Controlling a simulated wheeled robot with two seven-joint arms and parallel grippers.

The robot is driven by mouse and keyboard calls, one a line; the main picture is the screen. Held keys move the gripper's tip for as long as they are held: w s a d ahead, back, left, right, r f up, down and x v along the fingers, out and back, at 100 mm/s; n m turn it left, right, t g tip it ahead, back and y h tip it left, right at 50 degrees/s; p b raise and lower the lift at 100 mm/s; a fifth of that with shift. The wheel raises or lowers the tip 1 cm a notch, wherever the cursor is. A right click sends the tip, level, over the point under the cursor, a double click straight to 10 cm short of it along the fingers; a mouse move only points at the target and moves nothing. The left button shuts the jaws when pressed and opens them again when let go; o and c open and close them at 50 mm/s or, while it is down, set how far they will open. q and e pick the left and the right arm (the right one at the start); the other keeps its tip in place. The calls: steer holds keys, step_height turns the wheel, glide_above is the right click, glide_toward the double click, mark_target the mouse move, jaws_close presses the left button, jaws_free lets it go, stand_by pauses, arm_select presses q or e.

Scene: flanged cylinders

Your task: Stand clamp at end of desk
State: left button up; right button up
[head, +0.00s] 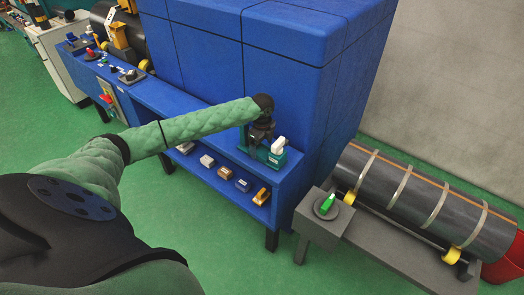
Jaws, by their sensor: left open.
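The blue desk (190,120) runs from the upper left to the middle of the head view, with a lower shelf. My left arm reaches across to its near right end. My left gripper (265,146) is dark, open and points down there. Right at it is a small teal piece with a white block (278,146) on the desk end; this may be the clamp, but I cannot tell for sure. The gripper hides part of it, and I cannot tell whether they touch. My right gripper is not in view.
Small items, among them an orange one (262,196), line the lower shelf. Tall blue cabinets (290,80) rise behind the desk. A grey bench (325,228) with a green-topped item (327,204) and a large dark cylinder (425,200) stand at right. Green floor is clear in front.

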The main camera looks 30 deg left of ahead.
arm_select(q)
step_height(320, 180, up, 10)
steer(key=b, duration=0.2)
steer(key=shift+f+b, duration=0.2)
steer(key=shift+b, duration=0.15)
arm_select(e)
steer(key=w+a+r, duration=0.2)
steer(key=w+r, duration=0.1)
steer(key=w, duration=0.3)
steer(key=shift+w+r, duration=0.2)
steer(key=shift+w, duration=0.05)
